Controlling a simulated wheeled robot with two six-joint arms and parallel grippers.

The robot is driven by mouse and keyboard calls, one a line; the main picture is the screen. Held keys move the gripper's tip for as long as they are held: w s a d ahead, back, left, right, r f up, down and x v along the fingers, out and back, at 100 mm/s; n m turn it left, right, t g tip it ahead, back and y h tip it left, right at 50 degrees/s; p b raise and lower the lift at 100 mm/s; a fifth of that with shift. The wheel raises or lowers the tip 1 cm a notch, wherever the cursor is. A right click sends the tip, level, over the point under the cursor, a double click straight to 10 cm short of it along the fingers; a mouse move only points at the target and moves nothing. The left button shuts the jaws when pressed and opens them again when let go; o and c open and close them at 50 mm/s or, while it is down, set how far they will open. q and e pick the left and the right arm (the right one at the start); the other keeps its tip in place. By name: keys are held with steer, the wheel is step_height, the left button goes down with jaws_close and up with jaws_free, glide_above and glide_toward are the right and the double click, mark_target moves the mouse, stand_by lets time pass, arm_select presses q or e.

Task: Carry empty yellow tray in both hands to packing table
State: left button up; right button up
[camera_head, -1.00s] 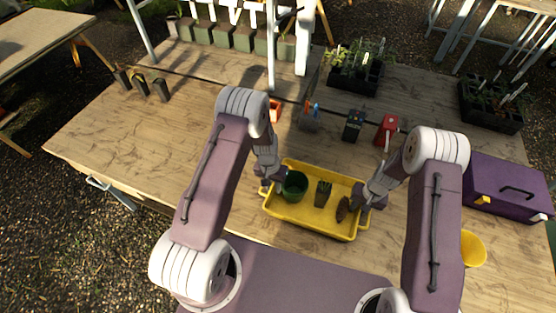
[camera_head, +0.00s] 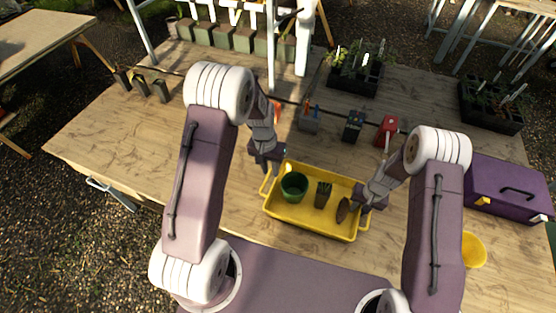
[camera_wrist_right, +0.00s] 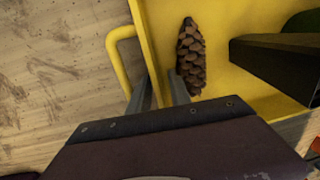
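The yellow tray (camera_head: 310,220) lies on the wooden table and is not empty. It holds a green round pot (camera_head: 294,186), a small dark pot with a plant (camera_head: 323,194) and a brown pine cone (camera_head: 343,209). The cone also shows in the right wrist view (camera_wrist_right: 191,55). My left gripper (camera_head: 270,171) is above the tray's left end by the handle, its fingers apart and empty. My right gripper (camera_wrist_right: 160,85) is at the right end. Its fingers are apart, either side of the tray wall, beside the yellow handle (camera_wrist_right: 120,50).
A purple toolbox (camera_head: 505,187) and a yellow bowl (camera_head: 473,250) stand right of the tray. Behind it are a red item (camera_head: 387,130), a dark item (camera_head: 353,125) and a grey caddy (camera_head: 308,120). Black plant trays (camera_head: 490,115) stand at the back.

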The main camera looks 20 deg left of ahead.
step_height(320, 180, up, 12)
steer(key=d, duration=0.1)
steer(key=shift+f, duration=0.25)
steer(key=shift+s, duration=0.1)
